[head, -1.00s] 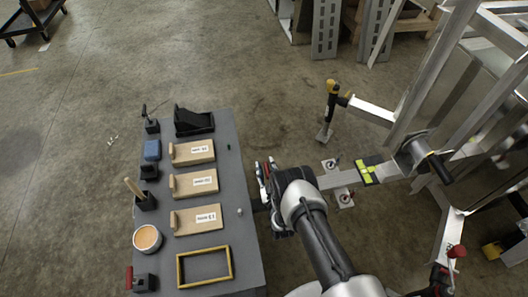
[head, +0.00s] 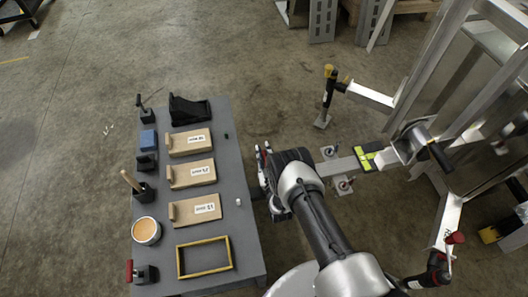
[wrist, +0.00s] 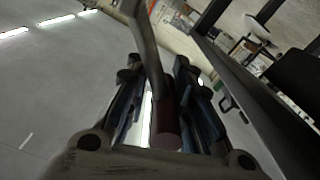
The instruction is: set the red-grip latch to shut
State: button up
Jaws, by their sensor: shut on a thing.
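The red-grip latch shows in the wrist view as a bent grey lever (wrist: 146,40) coming down from the top and ending in a dark red round grip (wrist: 165,132). My gripper (wrist: 157,85) has its two fingers on either side of this grip and is shut on it. In the head view, a red end (head: 455,238) shows by the trailer frame at the lower right, with dark parts close beside it. The gripper's hold is too small to make out there, and the latch's pivot is hidden.
A lever with a yellow grip (head: 328,71) and one with a black grip (head: 440,157) stand on the aluminium trailer frame (head: 447,220). A grey table (head: 222,160) with wooden blocks, a cup and a yellow frame is at left.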

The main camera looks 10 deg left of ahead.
jog(key=shift+s+a+f, duration=0.1)
jog(key=shift+s+a, duration=0.05)
jog(key=shift+a, duration=0.05)
grip_shut()
